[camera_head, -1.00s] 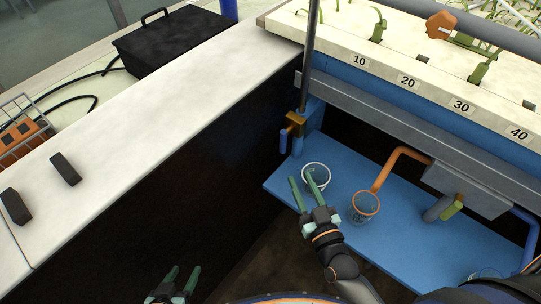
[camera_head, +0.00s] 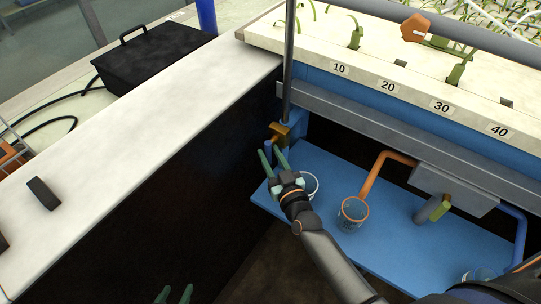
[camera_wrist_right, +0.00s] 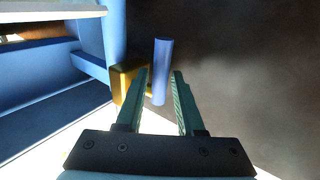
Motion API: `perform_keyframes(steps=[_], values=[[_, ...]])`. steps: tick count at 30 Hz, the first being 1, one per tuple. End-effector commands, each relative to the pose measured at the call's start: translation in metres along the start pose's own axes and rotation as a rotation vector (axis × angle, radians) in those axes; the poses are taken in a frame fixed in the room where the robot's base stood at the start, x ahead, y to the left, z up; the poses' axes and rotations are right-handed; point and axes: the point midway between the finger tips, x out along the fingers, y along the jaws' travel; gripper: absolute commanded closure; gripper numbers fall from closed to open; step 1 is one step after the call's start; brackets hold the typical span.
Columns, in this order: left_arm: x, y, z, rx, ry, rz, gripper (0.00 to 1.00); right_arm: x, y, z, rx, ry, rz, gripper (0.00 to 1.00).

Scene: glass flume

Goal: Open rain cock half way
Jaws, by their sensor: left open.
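A brass cock (camera_head: 281,133) sits at the foot of a grey upright pipe (camera_head: 289,60), with a short blue lever (camera_head: 269,147) hanging down from it. In the right wrist view the blue lever (camera_wrist_right: 162,65) stands upright between my fingertips, with the brass body (camera_wrist_right: 130,78) to its left. My right gripper (camera_head: 271,156) is open at the lever, with a gap on each side of it; I cannot tell how deep the lever sits between the fingers. My left gripper (camera_head: 175,294) is open and empty at the bottom edge, mostly cut off.
A blue shelf (camera_head: 390,245) holds a white-rimmed cup (camera_head: 313,186), partly hidden by my right gripper, and an orange-rimmed cup (camera_head: 353,214). An orange pipe (camera_head: 376,170) and a yellow-green handle (camera_head: 441,208) are to the right. A pale wall top (camera_head: 130,150) runs along the left.

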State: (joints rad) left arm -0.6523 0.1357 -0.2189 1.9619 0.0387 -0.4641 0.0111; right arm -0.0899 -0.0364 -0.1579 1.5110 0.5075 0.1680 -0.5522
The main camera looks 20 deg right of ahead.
Motion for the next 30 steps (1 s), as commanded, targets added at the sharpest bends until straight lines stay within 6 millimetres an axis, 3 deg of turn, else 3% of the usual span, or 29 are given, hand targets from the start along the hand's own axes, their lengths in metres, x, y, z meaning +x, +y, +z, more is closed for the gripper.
perform_keyframes(steps=[6,16,30], values=[[-0.0002,0.0005,-0.0006,0.0,0.001,0.001,0.44,0.0002,0.0,0.0001,0.0,-0.001,0.0,0.63],[-0.0002,0.0008,-0.0006,0.001,0.001,0.002,0.44,-0.0001,0.0001,0.0001,0.0,0.0,0.0,0.99],[0.0003,0.0006,0.0009,0.001,-0.001,0.001,0.44,-0.0002,0.0004,0.0002,0.0,0.0,0.001,1.0]])
